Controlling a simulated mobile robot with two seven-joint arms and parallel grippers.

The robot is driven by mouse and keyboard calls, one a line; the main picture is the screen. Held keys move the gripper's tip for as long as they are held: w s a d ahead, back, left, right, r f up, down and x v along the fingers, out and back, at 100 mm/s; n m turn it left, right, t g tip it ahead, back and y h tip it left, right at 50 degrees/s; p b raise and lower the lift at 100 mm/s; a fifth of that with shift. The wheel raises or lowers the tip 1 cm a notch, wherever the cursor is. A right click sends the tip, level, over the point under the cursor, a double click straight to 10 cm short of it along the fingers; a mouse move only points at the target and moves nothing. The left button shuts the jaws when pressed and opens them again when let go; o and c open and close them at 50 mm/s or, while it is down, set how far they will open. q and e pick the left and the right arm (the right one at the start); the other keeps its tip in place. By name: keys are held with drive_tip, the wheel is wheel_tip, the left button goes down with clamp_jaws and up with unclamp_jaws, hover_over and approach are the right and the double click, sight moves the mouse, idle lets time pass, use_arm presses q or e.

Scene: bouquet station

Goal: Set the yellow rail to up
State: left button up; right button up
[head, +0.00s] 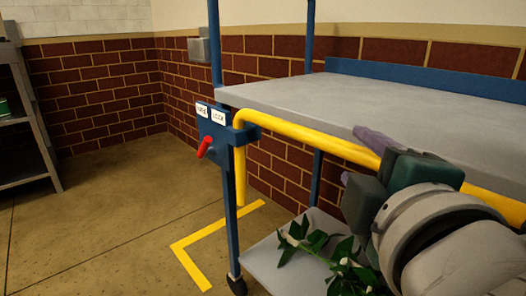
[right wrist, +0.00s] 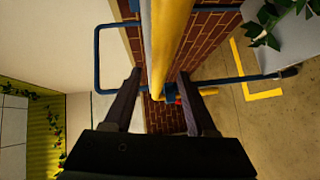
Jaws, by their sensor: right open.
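The yellow rail (head: 310,143) is a bent bar on a blue cart. It runs along the front edge of the upper shelf, roughly level with it, and bends down at the blue corner bracket (head: 245,134). My right gripper (head: 361,160) is at the rail, its dark fingers on either side of the bar. In the right wrist view the rail (right wrist: 168,35) runs between the two spread fingers (right wrist: 159,74), which are open. Whether a finger touches the bar cannot be told. My left gripper is not in view.
A red lever (head: 205,147) sits below two white labels on the blue plate (head: 213,128); one reads LOCK. The upper shelf (head: 400,106) is bare. Leafy stems (head: 310,240) lie on the lower shelf (head: 262,262). A grey rack (head: 30,125) stands far left. Floor to the left is clear.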

sight(357, 157)
drive_tip(key=shift+w+d+f+b, duration=0.1)
drive_tip(key=shift+w+b, duration=0.05)
drive_tip(key=shift+w, duration=0.6)
drive_tip(key=shift+w+d+f+b, duration=0.1)
drive_tip(key=shift+w+b, duration=0.05)
drive_tip(key=shift+w, duration=0.6)
clamp_jaws()
idle(0.4)
